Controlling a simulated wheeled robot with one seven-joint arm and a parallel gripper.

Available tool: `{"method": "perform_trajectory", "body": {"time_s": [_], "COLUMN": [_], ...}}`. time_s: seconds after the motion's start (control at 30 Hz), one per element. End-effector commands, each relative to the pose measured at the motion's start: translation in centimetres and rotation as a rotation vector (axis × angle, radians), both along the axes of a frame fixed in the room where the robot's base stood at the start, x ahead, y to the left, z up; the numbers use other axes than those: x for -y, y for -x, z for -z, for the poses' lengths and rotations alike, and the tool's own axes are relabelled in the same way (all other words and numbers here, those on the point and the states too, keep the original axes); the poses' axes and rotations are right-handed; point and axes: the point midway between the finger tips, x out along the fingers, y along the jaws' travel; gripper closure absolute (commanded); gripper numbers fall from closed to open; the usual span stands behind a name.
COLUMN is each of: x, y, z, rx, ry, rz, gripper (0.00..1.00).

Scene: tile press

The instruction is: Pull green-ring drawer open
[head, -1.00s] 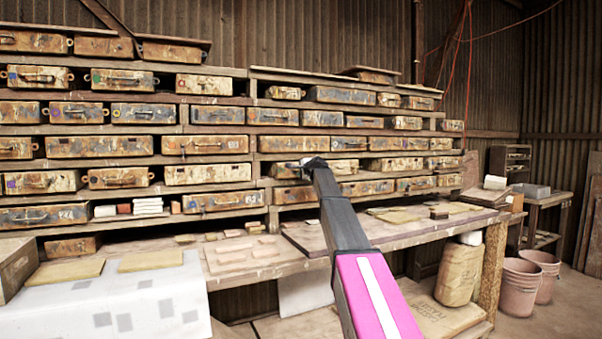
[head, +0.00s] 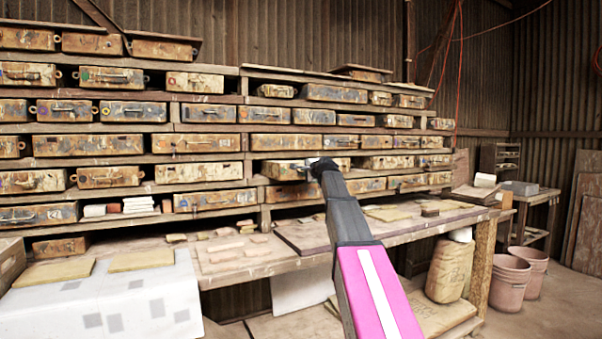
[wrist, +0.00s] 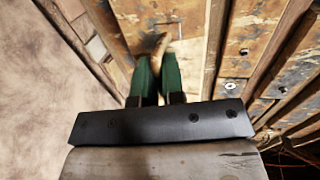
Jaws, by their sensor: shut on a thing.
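My gripper (wrist: 158,85) has two green fingers, close together and shut on a thin handle (wrist: 160,44) on a paint-stained drawer. In the head view, the drawer at my gripper (head: 285,170) is in the middle of the rack, and its box seems to stick out of its slot. My arm hides its right part, and I cannot make out its ring colour. A small green mark shows on the left end of another drawer (head: 112,78) at the upper left, well away from my gripper.
Rows of worn drawers fill the wooden rack. A bench (head: 240,262) with flat tiles runs below my arm. A paper sack (head: 447,270) and pink buckets (head: 509,283) stand at the right. The floor at the far right is clear.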

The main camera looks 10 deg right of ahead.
Motion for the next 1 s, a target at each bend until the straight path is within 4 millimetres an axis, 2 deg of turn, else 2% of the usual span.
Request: {"method": "perform_trajectory", "body": {"time_s": [0.2, 0.23, 0.27, 0.3, 0.67, 0.87, 1.0], "x": [0.0, 0.0, 0.0, 0.0, 0.0, 0.6, 1.3], "y": [-0.1, -0.1, -0.1, -0.1, 0.2, 2.0, 4.3], "z": [0.1, 0.1, 0.1, 0.1, 0.0, -0.4, -0.8], "rx": [-0.003, -0.003, -0.003, -0.003, -0.001, 0.0, -0.001], "ry": [0.002, 0.002, 0.002, 0.002, 0.001, 0.001, 0.001], "rz": [0.0, 0.0, 0.0, 0.0, 0.0, 0.0, 0.001], "gripper": [1.0, 0.81, 0.71, 0.67, 0.67, 0.67, 0.67]}}
